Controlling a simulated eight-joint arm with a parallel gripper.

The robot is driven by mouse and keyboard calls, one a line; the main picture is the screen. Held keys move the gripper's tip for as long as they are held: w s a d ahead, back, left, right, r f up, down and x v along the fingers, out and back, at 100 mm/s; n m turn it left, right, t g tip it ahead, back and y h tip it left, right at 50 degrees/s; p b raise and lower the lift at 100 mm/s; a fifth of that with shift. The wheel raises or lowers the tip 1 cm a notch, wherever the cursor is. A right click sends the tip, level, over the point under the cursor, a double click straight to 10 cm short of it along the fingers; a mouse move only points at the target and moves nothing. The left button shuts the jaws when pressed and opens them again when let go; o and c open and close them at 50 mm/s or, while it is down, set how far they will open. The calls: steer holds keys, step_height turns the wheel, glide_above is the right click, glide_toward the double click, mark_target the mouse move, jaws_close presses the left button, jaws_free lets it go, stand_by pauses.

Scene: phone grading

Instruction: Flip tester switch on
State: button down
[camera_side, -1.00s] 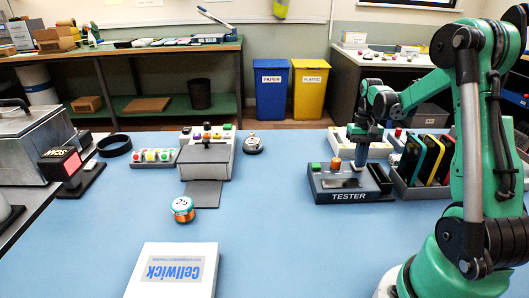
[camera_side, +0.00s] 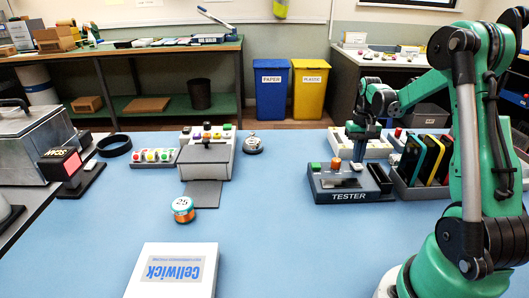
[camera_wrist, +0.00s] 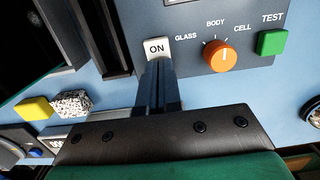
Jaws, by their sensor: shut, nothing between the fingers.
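The tester (camera_side: 335,196) is a dark grey box standing on the blue mat in the side view. In the wrist view its panel (camera_wrist: 195,62) shows a white switch (camera_wrist: 157,46) marked ON, an orange knob (camera_wrist: 221,56) and a green TEST button (camera_wrist: 271,42). My gripper (camera_wrist: 160,68) is shut and empty, with its fingertips at the near edge of the switch, covering part of it. I cannot tell whether they touch it. In the side view my gripper (camera_side: 358,160) points down over the tester's back right part, and the switch is hard to make out.
A rack of phones (camera_side: 425,160) stands close to the right of the tester. A white strip (camera_side: 376,145) with buttons lies behind it. The mat's middle is clear.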

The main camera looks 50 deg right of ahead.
steer(key=shift+r, duration=0.1)
step_height(320, 180, up, 14)
steer(key=w+d, duration=0.1)
steer(key=shift+w+d, duration=0.2)
stand_by(0.4)
steer(key=shift+s+a, duration=0.55)
steer(key=shift+f, duration=0.25)
steer(key=f, duration=0.4)
steer(key=s+a+f, duration=0.1)
steer(key=f, duration=0.8)
steer(key=shift+s+a+f, duration=0.15)
steer(key=shift+s+f, duration=0.05)
steer(key=shift+f, duration=0.15)
